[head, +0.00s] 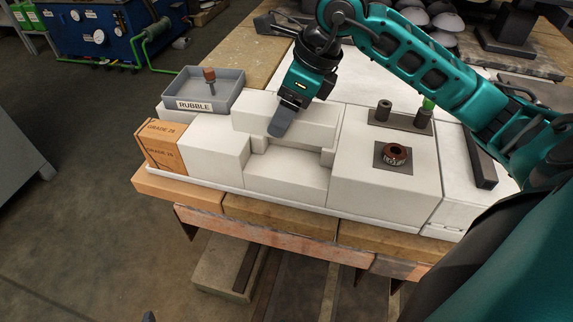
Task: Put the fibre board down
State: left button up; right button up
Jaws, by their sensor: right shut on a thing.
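My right gripper (285,119) reaches down from the upper right, its grey finger against the front of a long white board (312,128). It is shut on this board, which I take to be the fibre board. The far finger is hidden. A small dark tip at the bottom edge may be my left gripper (148,317); its jaws do not show.
A grey tray labelled RUBBLE (240,89) stands behind the left blocks, beside an orange-brown box (160,148). On the right block (365,190) sits a brown ring (396,153) on a dark plate. Dark cylinders (384,110) stand behind it. My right arm crosses above.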

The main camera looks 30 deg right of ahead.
notch_tip(320, 180, down, 12)
jog(key=shift+f+b, duration=0.25)
jog(key=shift+b, duration=0.95)
jog(key=shift+f, duration=0.2)
jog(key=o, duration=1.1)
jog(key=shift+o, duration=0.2)
